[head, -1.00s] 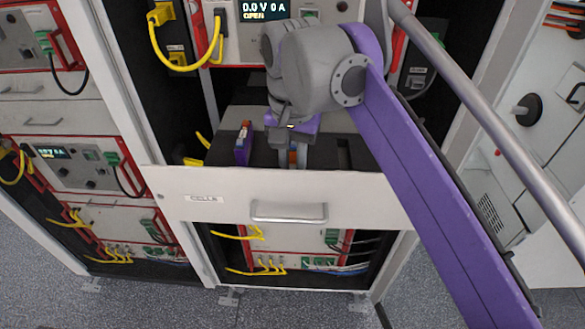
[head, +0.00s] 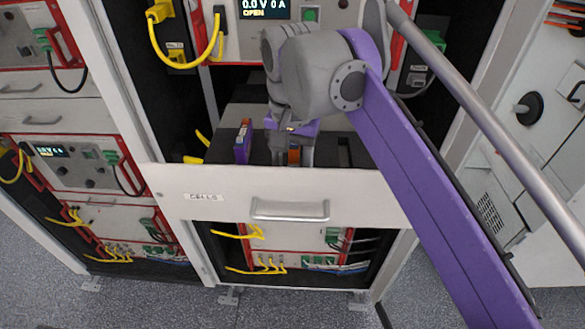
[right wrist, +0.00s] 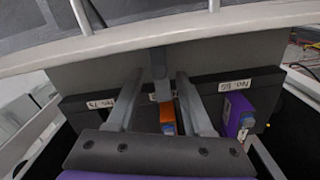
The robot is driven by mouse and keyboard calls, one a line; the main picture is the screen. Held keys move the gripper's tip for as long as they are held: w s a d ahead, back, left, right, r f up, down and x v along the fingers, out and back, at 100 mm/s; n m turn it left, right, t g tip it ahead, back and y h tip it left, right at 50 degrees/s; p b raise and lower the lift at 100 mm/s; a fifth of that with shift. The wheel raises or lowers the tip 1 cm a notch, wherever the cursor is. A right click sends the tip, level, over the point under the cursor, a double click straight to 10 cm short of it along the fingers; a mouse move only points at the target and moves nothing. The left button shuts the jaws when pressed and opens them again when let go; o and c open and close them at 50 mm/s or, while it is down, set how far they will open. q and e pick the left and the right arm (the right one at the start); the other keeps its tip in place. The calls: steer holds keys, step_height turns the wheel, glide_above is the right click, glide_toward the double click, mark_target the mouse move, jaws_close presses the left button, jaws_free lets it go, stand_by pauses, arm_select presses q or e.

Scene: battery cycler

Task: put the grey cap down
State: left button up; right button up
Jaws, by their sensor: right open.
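My right gripper (head: 292,160) reaches down into the open drawer (head: 300,185); in the right wrist view it (right wrist: 158,80) has its two grey fingers spread apart. An orange block (right wrist: 167,115) stands between the fingers, with a gap on each side; it also shows in the head view (head: 294,156), partly hidden by the gripper. A narrow grey piece (right wrist: 158,62) stands just beyond the orange block, near the drawer's front wall. I cannot tell whether this is the grey cap or whether it touches the block. My left gripper is not in view.
A purple block (head: 243,142) stands in the drawer to the left; it also shows in the right wrist view (right wrist: 238,115). Labelled dark slots line the drawer. A cycler unit (head: 275,30) with yellow cables hangs above. The drawer's right part looks free.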

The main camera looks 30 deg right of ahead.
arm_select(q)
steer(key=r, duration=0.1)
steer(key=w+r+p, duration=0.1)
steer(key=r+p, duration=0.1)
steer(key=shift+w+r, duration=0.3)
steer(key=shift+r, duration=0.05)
arm_select(e)
step_height(320, 180, up, 13)
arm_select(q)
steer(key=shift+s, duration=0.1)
